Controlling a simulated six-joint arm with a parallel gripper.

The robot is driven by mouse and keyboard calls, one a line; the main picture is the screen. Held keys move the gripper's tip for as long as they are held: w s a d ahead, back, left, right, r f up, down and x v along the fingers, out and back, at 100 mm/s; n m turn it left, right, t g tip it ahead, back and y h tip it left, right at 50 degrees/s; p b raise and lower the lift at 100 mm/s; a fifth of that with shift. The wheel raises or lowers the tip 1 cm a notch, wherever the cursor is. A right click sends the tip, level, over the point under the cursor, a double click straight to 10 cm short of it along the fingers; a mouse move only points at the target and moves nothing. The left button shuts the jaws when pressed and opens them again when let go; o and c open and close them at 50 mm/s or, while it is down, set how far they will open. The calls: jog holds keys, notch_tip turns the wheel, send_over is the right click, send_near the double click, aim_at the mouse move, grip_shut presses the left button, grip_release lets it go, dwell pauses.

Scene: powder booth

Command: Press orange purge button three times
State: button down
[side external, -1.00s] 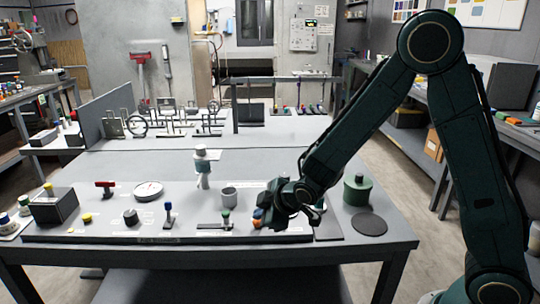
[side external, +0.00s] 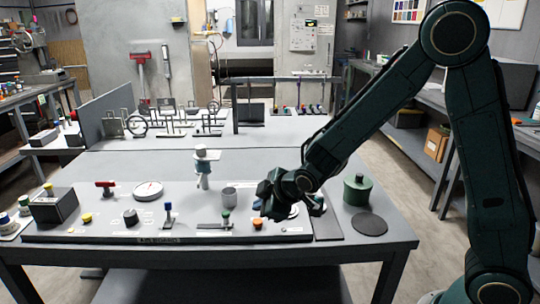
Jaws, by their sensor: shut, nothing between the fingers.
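The orange purge button (side external: 257,223) stands on the low control panel near the front edge of the table. It is in plain view, just left of my gripper. My gripper (side external: 272,214) is shut and empty, pointing down a little to the right of the button in the picture. A small gap shows between them, though their exact height difference is hard to tell. The fingertips are dark and small.
A blue-topped lever (side external: 168,213) and black knob (side external: 131,218) are further left. A green canister (side external: 357,190) stands right of my gripper.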

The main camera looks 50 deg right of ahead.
aim_at(261, 223)
jog(key=shift+r, duration=1.65)
dwell(1.4)
notch_tip(261, 223, up, 4)
jog(key=shift+f, duration=0.1)
dwell(0.3)
jog(key=shift+f, duration=0.2)
jog(key=shift+f, duration=4.2)
jog(key=shift+f, duration=0.45)
